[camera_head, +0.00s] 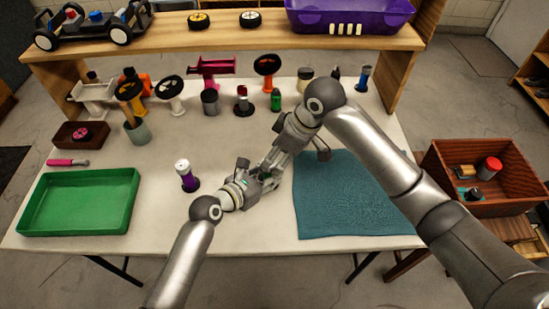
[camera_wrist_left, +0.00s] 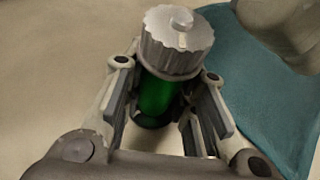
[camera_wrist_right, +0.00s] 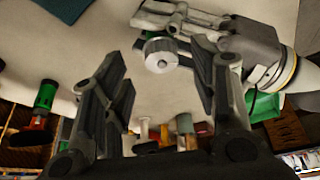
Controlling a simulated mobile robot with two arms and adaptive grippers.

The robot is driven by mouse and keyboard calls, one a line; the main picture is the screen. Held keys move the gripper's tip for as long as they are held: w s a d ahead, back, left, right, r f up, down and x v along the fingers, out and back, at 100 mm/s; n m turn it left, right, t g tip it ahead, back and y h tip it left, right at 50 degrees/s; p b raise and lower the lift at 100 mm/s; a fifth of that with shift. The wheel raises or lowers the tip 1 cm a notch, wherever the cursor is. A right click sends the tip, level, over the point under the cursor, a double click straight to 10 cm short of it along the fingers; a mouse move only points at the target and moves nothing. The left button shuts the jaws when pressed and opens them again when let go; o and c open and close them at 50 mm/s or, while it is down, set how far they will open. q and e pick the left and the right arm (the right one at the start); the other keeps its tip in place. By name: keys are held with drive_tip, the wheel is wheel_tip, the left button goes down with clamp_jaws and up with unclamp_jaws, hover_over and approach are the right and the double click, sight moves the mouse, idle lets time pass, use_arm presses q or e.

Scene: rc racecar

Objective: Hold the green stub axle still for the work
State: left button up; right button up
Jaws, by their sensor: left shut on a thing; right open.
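The green stub axle (camera_wrist_left: 158,95) is a green cylinder with a grey ridged cap (camera_wrist_left: 178,40), standing between the fingers of my left gripper (camera_wrist_left: 165,105), which is shut on it. In the head view my left gripper (camera_head: 266,183) is over the middle of the white table, and the axle is mostly hidden by the grippers. My right gripper (camera_head: 278,160) comes from the upper right, close to the left one. In the right wrist view its fingers (camera_wrist_right: 165,90) are open and empty, with the grey cap (camera_wrist_right: 160,55) beyond the gap between them.
A teal mat (camera_head: 350,205) lies right of the grippers. A purple-and-white part (camera_head: 186,174) stands close on the left, with a green tray (camera_head: 80,202) farther left. Several coloured parts stand behind, below a wooden shelf (camera_head: 225,40). A red-brown crate (camera_head: 500,205) is at the right.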

drive_tip(key=v, duration=0.9)
drive_tip(key=a+f+n, duration=0.1)
drive_tip(key=f+n, duration=0.1)
drive_tip(key=f, duration=0.1)
drive_tip(key=w+a+f+n+g, duration=0.1)
drive_tip(key=a+f+n, duration=0.1)
drive_tip(key=f, duration=0.2)
drive_tip(key=w+a+f+n+g, duration=0.1)
drive_tip(key=f+n, duration=0.1)
drive_tip(key=f, duration=0.2)
drive_tip(key=shift+w+a+y, duration=0.25)
drive_tip(key=shift+y, duration=0.05)
idle(0.4)
